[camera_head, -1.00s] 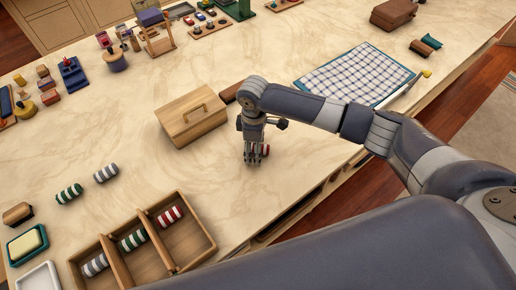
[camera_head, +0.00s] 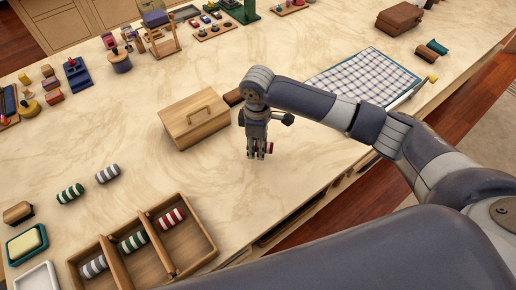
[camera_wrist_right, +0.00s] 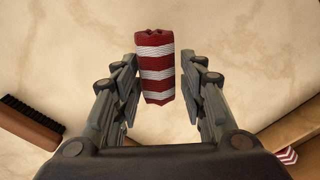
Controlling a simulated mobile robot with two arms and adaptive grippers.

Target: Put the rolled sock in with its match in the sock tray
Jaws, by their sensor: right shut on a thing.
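The red-and-white striped rolled sock (camera_wrist_right: 155,66) is between the fingers of my right gripper (camera_wrist_right: 157,80) in the wrist view. In the head view my right gripper (camera_head: 259,155) is shut on it over the table, and only a bit of red shows beside the fingers. The wooden sock tray (camera_head: 207,245) has three compartments. A matching red-and-white sock (camera_head: 172,218) lies in the right one, a green-and-white sock (camera_head: 133,242) in the middle one, a grey-and-white sock (camera_head: 95,266) in the left one. My left gripper is out of view.
A lidded wooden box (camera_head: 195,119) stands left of my gripper. A brush (camera_wrist_right: 30,122) lies nearby. Loose green-and-white (camera_head: 70,193) and grey-and-white (camera_head: 107,173) socks lie behind the tray. A checked cloth (camera_head: 363,75) is at the right. The table between gripper and tray is clear.

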